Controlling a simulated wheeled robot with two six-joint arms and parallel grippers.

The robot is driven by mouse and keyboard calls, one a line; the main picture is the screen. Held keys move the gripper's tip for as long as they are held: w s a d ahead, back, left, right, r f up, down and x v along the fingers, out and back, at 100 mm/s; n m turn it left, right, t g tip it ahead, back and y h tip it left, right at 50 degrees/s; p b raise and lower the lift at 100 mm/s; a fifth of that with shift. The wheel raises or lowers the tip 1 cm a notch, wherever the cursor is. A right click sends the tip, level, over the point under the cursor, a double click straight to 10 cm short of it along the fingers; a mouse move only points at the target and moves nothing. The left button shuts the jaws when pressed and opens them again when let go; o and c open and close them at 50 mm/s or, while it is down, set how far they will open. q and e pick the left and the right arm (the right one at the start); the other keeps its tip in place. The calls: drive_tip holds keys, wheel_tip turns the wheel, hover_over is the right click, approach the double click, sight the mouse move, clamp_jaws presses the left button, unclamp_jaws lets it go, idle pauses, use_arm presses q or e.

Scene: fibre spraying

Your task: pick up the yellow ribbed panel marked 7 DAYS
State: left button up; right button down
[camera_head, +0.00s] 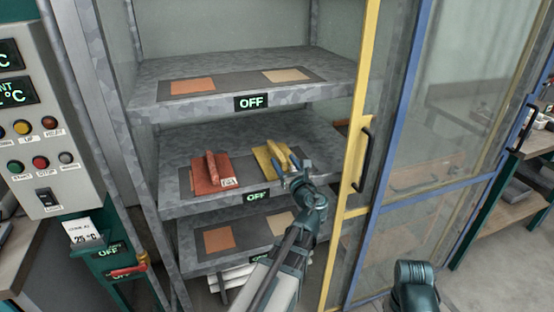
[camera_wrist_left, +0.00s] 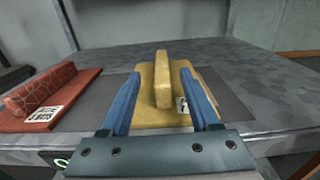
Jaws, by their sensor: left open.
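The yellow panel (camera_head: 265,158) lies on the middle shelf, on the right half of a dark mat. It has one raised rib along its middle, and a white label at its right edge is mostly hidden behind a finger in the left wrist view. My left gripper (camera_head: 287,172) is open at the panel's front right in the head view. In the left wrist view the blue fingers stand on either side of the panel's rib (camera_wrist_left: 162,80), apart from it. The label's text cannot be read. My right gripper is not in view.
A red ribbed panel (camera_head: 211,173) with a white label lies left of the yellow one. Shelves above (camera_head: 240,70) and below bear flat orange and beige patches. A yellow-framed door (camera_head: 354,190) stands right of my left arm. A control box (camera_head: 35,110) is at left.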

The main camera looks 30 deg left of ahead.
sight(279, 153)
use_arm(q)
drive_tip(key=shift+f+b+x, duration=0.15)
drive_tip(key=shift+x, duration=1.3)
drive_tip(key=shift+f+b+x, duration=0.1)
drive_tip(key=shift+b+x, duration=0.05)
drive_tip(key=shift+x, duration=1.3)
drive_tip(key=shift+w+d, duration=0.1)
drive_tip(key=shift+d, duration=0.05)
clamp_jaws()
